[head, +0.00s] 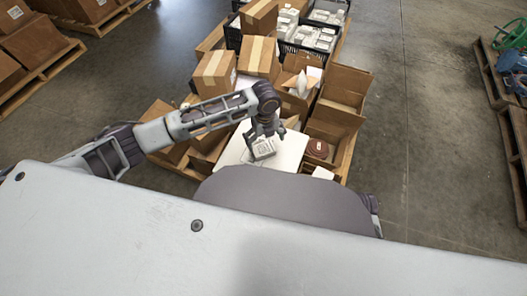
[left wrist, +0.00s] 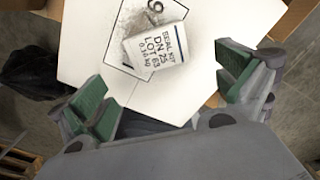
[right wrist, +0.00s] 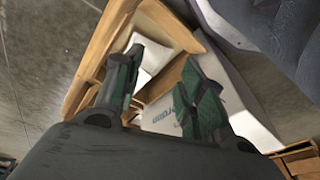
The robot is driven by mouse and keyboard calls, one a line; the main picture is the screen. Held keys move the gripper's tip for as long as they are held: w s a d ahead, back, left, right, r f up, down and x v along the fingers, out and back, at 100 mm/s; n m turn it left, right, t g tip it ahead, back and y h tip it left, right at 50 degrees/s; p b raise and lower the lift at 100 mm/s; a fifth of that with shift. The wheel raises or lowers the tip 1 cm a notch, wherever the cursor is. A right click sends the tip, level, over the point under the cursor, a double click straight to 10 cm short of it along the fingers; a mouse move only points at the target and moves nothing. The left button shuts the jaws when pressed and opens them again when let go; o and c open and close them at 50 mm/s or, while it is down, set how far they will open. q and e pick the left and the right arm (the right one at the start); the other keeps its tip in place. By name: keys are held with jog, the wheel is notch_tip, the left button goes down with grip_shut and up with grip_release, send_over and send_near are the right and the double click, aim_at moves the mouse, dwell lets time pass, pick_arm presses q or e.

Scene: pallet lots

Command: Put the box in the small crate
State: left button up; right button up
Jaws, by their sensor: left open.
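The box (head: 264,150) is a small white carton lying on a white board (head: 288,157). In the left wrist view the box (left wrist: 157,45) shows its printed label, "SEAL KIT DN 25", and lies tilted partly over a printed black square. My left gripper (head: 266,133) is just above the box, and its green-padded fingers (left wrist: 165,85) are wide apart with nothing between them. My right gripper (right wrist: 162,65) is open and empty above the pallet edge and a white panel. Black crates (head: 303,52) with white packs stand at the back; I cannot tell which is the small crate.
Brown cartons (head: 214,72) crowd the pallet behind and left of the board. An open carton (head: 341,100) and a dark red round object (head: 317,148) are on the right. Another pallet (head: 505,95) stands far right. The floor (head: 430,130) between is clear.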

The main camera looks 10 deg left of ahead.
aim_at(265, 150)
pick_arm(q)
notch_tip(265, 150, down, 3)
jog(key=shift+r+b, duration=0.1)
jog(key=shift+b, duration=0.25)
jog(key=shift+f, duration=0.2)
pick_arm(e)
jog(key=shift+a+r, duration=0.15)
jog(key=shift+r, duration=0.8)
pick_arm(q)
jog(key=shift+f, duration=0.1)
pick_arm(e)
jog(key=shift+f, duration=0.1)
